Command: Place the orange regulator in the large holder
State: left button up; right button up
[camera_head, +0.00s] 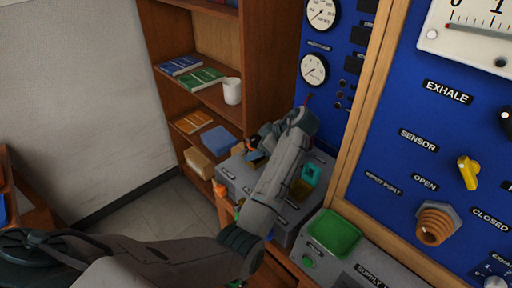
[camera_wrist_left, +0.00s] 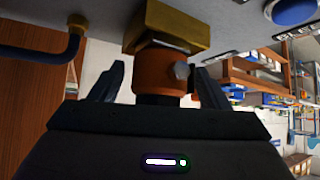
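The orange regulator (camera_wrist_left: 158,72), with a brass-coloured block (camera_wrist_left: 172,25) at one end and a small grey knob on its side, is between the fingers of my left gripper (camera_wrist_left: 158,80) in the left wrist view. The fingers stand on either side, with a visible gap at the left finger. In the head view my left gripper (camera_head: 259,153) is beside the regulator (camera_head: 252,143) at the back of the grey bench, partly hidden by my arm. I cannot tell which fixture is the large holder. My right gripper is out of view.
The grey bench top (camera_head: 233,172) carries labels, a teal fixture (camera_head: 311,174) and small orange parts (camera_head: 221,190). A green tray (camera_head: 335,234) is nearer. A blue gauge panel (camera_head: 400,100) rises at right. A wooden shelf (camera_head: 220,45) with books and a white mug (camera_head: 232,91) stands behind.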

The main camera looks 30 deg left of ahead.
pick_arm(q)
jog(key=shift+d+r, duration=0.1)
jog(key=shift+b+v, duration=0.65)
jog(key=shift+v, duration=0.6)
jog(key=p+v, duration=0.3)
jog(key=v, duration=0.2)
jog(key=shift+p, duration=0.4)
